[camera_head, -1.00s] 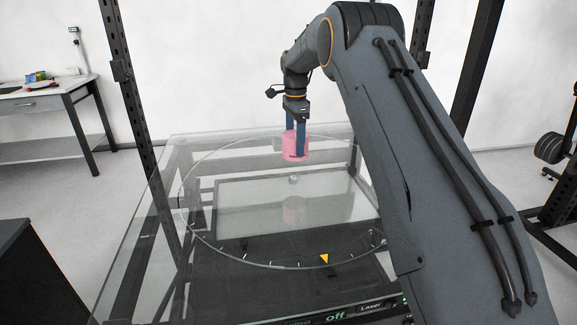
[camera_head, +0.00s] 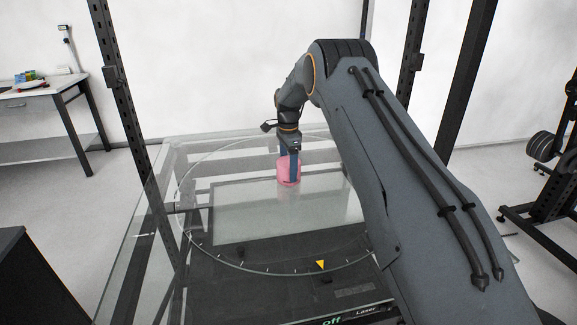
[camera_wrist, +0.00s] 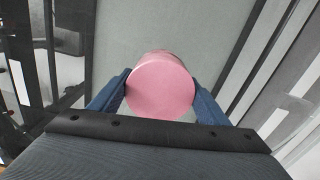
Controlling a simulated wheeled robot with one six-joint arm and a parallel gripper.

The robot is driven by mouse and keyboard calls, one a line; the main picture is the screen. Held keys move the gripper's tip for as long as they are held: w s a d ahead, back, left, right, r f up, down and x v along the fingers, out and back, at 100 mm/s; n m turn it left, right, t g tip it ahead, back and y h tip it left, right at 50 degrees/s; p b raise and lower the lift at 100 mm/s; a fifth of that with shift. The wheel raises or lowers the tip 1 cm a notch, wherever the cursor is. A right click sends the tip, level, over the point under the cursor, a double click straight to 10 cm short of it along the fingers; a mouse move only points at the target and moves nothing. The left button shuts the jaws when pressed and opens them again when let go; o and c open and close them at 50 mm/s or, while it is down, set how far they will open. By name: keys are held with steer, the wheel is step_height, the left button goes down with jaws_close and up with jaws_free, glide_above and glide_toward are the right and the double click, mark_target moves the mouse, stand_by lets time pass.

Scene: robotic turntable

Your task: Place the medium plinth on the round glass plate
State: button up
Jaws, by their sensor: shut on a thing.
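The pink cylindrical plinth (camera_head: 284,172) is upright between the blue fingers of my gripper (camera_head: 289,166). The wrist view shows its round pink top (camera_wrist: 160,88) with a finger on each side. My gripper is shut on it. The plinth is over the round glass plate (camera_head: 222,262), near its middle and a little toward the back. Its base is at or very close to the glass; I cannot tell for certain whether it touches.
Dark upright posts (camera_head: 122,100) frame the glass turntable. A panel with a lit "off" display (camera_head: 332,321) is at the front edge. A workbench (camera_head: 40,95) stands at the far left. The rest of the plate is clear.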

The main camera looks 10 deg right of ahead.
steer(key=shift+f, duration=0.15)
steer(key=o, duration=1.2)
step_height(320, 180, up, 12)
steer(key=b, duration=0.4)
steer(key=shift+r, duration=0.2)
steer(key=s+f+n, duration=0.2)
steer(key=s+n, duration=0.3)
steer(key=s, duration=0.9)
steer(key=s+f+n, duration=0.3)
steer(key=s+n, duration=0.3)
steer(key=s, duration=0.9)
steer(key=s+f+n, duration=0.3)
steer(key=s+n, duration=0.2)
steer(key=s, duration=1)
steer(key=shift+n+t, duration=0.3)
steer(key=shift+t, duration=0.1)
